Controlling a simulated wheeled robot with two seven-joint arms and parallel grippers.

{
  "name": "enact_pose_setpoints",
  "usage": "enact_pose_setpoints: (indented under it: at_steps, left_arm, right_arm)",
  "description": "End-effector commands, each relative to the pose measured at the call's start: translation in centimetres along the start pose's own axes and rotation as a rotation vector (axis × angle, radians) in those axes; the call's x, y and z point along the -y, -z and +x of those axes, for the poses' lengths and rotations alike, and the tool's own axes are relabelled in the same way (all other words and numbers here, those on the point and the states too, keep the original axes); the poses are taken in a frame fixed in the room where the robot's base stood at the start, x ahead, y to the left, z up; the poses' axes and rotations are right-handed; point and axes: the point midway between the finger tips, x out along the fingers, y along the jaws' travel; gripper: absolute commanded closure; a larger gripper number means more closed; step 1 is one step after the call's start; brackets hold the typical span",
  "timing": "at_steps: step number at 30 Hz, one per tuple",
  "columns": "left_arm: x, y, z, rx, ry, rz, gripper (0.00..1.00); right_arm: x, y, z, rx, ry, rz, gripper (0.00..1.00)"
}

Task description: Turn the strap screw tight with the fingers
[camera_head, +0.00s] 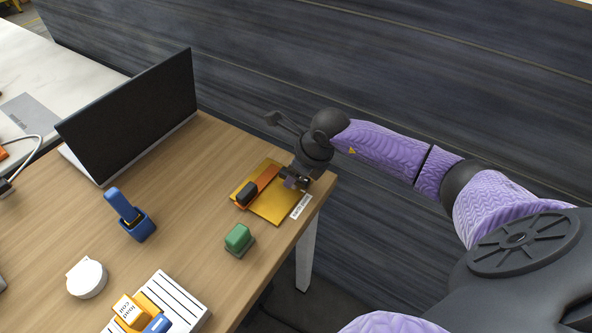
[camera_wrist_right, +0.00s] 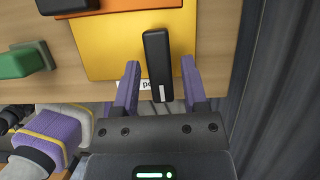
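A yellow board (camera_head: 278,207) lies at the table's right corner, with an orange bar (camera_head: 266,180) and a black block (camera_head: 246,194) on it. My right gripper (camera_head: 293,181) is low over the board's right end. In the right wrist view, the purple fingers of this gripper (camera_wrist_right: 159,64) stand open on either side of a long black piece (camera_wrist_right: 157,50) with a white mark at its near end. Gaps show beside the piece, so it is not gripped. No screw can be made out clearly. My left gripper is not in view.
A green block (camera_head: 239,239) stands just in front of the board. A blue holder (camera_head: 139,225), a white round item (camera_head: 87,278) and a laptop (camera_head: 135,115) are farther left. The table's right edge is close to the gripper. A dark panel wall (camera_head: 400,60) stands behind.

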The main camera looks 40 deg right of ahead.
Motion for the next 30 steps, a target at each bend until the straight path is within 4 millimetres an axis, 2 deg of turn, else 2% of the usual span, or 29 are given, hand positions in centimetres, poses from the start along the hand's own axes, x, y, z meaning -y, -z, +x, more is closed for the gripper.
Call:
enact_pose_setpoints:
  at_steps: [10, 13, 16, 21, 25, 30]
  left_arm:
    - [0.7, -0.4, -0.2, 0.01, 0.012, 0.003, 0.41]
    - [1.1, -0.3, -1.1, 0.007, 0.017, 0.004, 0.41]
    - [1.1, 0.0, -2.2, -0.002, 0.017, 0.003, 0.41]
    - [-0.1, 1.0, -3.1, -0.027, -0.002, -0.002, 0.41]
    - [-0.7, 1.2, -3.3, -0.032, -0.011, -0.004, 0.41]
    - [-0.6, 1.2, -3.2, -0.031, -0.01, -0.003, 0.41]
  right_arm:
    - [0.0, 0.0, -0.4, 0.001, 0.0, -0.001, 0.32]
    - [0.1, -0.2, -2.4, 0.002, 0.003, -0.004, 0.32]
    - [0.1, -0.2, -5.2, 0.002, 0.004, -0.004, 0.32]
    - [0.1, -0.1, -8.8, 0.001, 0.002, -0.002, 0.32]
    - [0.0, 0.0, -9.9, 0.0, 0.001, -0.001, 0.32]
    - [0.0, 0.0, -9.9, -0.001, -0.001, -0.001, 0.32]
